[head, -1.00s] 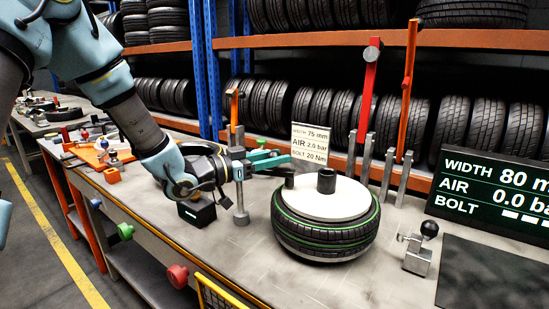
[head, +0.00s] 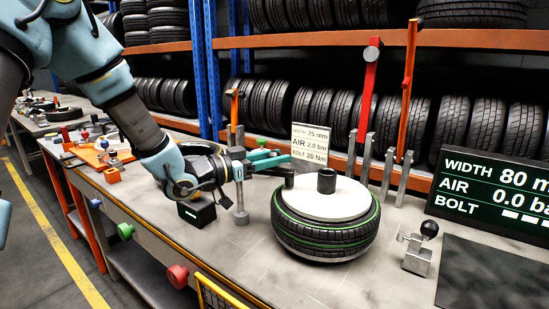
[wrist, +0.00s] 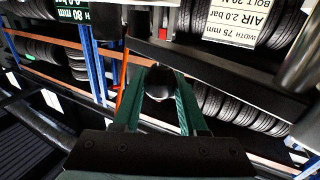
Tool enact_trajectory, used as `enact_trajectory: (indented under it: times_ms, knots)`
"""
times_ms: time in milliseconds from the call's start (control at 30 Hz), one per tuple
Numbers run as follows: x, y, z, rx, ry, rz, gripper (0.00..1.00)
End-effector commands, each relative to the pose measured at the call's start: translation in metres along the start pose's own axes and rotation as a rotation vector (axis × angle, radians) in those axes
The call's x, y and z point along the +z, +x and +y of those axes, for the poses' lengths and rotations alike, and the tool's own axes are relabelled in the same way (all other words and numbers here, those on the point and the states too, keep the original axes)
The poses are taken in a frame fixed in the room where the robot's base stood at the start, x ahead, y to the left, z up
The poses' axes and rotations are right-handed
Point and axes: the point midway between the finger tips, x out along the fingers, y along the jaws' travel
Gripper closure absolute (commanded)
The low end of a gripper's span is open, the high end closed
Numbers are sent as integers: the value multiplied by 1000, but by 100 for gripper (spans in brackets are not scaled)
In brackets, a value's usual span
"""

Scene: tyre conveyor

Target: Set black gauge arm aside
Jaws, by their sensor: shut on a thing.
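The black gauge arm (head: 268,171) is a dark bar reaching from a grey upright post (head: 240,195) to the right, its end over the left edge of the white disc on the tyre (head: 325,235). My gripper (head: 274,158), with green fingers, is beside the post, just above the bar. In the wrist view my gripper (wrist: 160,84) is shut on a round black knob (wrist: 158,84), and the dark bar (wrist: 225,77) runs behind the fingertips. The knob looks like part of the gauge arm, but its joint to the bar is hidden.
A black cylinder (head: 326,181) stands on the disc. A sign card (head: 311,142), red lever (head: 369,90) and orange lever (head: 406,90) stand behind. A small clamp with a black ball (head: 418,250) and a display (head: 495,190) are at right.

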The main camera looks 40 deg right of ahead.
Motion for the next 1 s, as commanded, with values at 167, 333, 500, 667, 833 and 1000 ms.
enact_trajectory:
  times_ms: [167,333,500,667,833,1000]
  knots:
    - [0,0,0,-1,0,0,100]
    - [0,0,0,-2,0,0,100]
    - [1,2,-2,-22,2,0,100]
    - [3,6,-5,-83,1,1,100]
    - [5,13,-13,-199,4,3,100]
    - [7,21,-25,-351,4,4,100]
